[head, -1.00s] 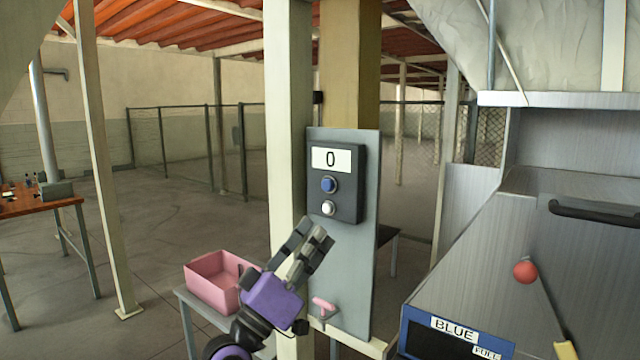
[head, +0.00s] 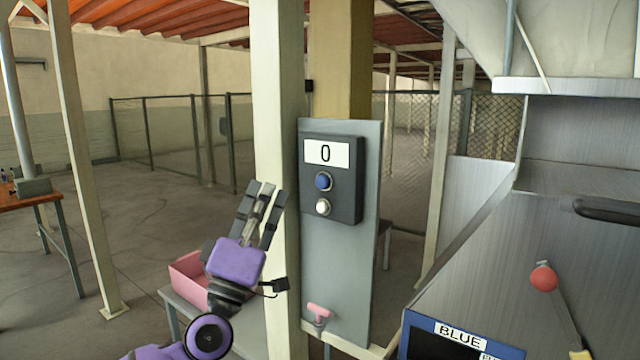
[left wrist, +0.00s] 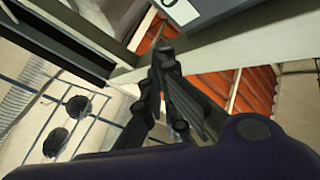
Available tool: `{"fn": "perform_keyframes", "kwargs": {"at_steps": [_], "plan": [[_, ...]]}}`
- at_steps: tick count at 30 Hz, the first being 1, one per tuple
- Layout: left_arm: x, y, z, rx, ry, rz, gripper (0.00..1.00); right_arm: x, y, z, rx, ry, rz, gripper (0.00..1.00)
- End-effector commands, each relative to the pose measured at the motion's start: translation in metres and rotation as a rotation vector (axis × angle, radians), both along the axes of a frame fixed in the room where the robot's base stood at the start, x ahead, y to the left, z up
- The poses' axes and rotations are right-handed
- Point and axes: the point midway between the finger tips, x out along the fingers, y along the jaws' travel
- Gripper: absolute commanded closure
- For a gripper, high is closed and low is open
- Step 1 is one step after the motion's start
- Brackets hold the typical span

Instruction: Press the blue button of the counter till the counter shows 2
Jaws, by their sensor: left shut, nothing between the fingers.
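The counter (head: 345,205) is a dark box on an upright grey panel, and its white display (head: 326,153) reads 0. Its blue button (head: 323,181) is below the display, with a white button (head: 323,206) under it. My left gripper (head: 266,190) is left of the counter in the head view, shut and empty, fingers pointing up. It is apart from the blue button. In the left wrist view, the fingers (left wrist: 163,62) are together, and part of the display (left wrist: 195,8) shows at the top edge. The blue button is not visible there. My right gripper is not in view.
A pale post (head: 277,100) stands beside the panel, behind my left fingers. A pink tap-like handle (head: 319,310) is low on the panel. A pink bin (head: 187,280) sits on a low table at left. A machine with a red-balled lever (head: 543,279) stands at right.

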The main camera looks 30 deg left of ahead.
Motion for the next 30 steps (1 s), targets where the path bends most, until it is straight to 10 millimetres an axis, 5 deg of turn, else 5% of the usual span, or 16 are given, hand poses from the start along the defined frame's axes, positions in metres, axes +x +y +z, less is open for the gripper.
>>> {"fn": "perform_keyframes", "kwargs": {"at_steps": [18, 30], "plan": [[0.073, -0.006, -0.001, 0.0, 0.001, 0.0, 1.0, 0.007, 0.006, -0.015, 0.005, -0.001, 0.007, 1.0], [0.087, -0.007, 0.0, 0.002, 0.0, 0.0, 1.0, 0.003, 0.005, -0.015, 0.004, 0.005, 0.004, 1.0]]}}
